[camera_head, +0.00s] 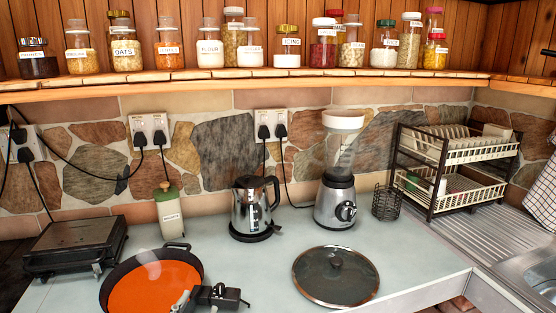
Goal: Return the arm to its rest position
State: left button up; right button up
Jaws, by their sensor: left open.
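My left gripper (214,297) shows at the bottom edge of the head view, over the right rim of a dark pan (111,279). It is open, and I see nothing held in it. Most of its arm is out of the frame. The pan has orange contents (150,290) and stands on the counter at lower left. Whether the gripper touches the pan I cannot tell. My right gripper is not in view.
A glass lid (335,277) lies on the counter (255,270) right of the gripper. A kettle (254,205), a blender (336,195) and a dish rack (455,165) stand behind. A dark grill (75,245) is at left. The counter's middle is clear.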

pick_arm(q)
jog(key=s+a+f+n+g+y, duration=0.1)
jog(key=s+a+f+n+g, duration=0.25)
jog(key=s+f+g, duration=0.95)
jog(key=s+f, duration=0.8)
jog(key=s, duration=0.4)
notch_tip(320, 180, down, 26)
jog(key=s+g, duration=0.1)
jog(key=g, duration=0.1)
jog(key=s+a+f, duration=0.2)
jog(key=s+f, duration=0.6)
jog(key=s+a+f, duration=0.1)
jog(key=s+f, duration=0.7)
jog(key=s, duration=0.1)
jog(key=shift+a+m+g, duration=0.4)
jog(key=shift+m, duration=0.05)
